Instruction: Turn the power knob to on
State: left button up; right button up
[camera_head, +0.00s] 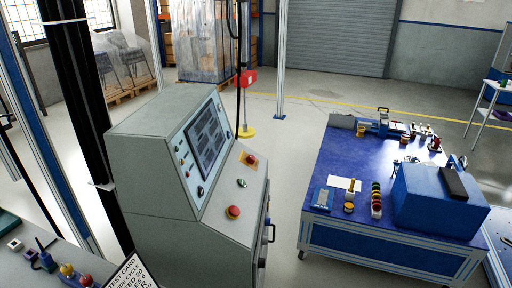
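A grey control console (160,190) stands left of the middle, its sloped panel facing right. The panel carries a dark screen (207,138) with a column of small controls on its left. A small dark round control (200,191) sits below the screen. On the lower ledge are a red button (251,160) on a yellowish plate, a small green control (242,183) and a larger red button (233,211). I cannot tell which control is the power knob, or its setting. Neither of my grippers is in view.
A blue-topped workbench (330,155) with a blue box (438,203) and several small parts stands at the right. A grey table (60,272) with small items and a printed card (130,275) is at lower left. Open floor (283,180) lies between console and workbench.

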aim_at(251, 158)
jog(key=i+l+u, duration=0.1)
jog(key=l, duration=0.25)
jog(key=i+l, duration=0.35)
jog(key=i+l+u, duration=0.15)
jog(key=l, duration=0.2)
jog(key=i+l+u, duration=0.1)
jog(key=i+l, duration=0.35)
jog(key=l, duration=0.3)
jog(key=i+l+u, duration=0.15)
jog(key=l, duration=0.25)
jog(key=i+l+u, duration=0.1)
jog(key=l, duration=0.3)
jog(key=i, duration=0.05)
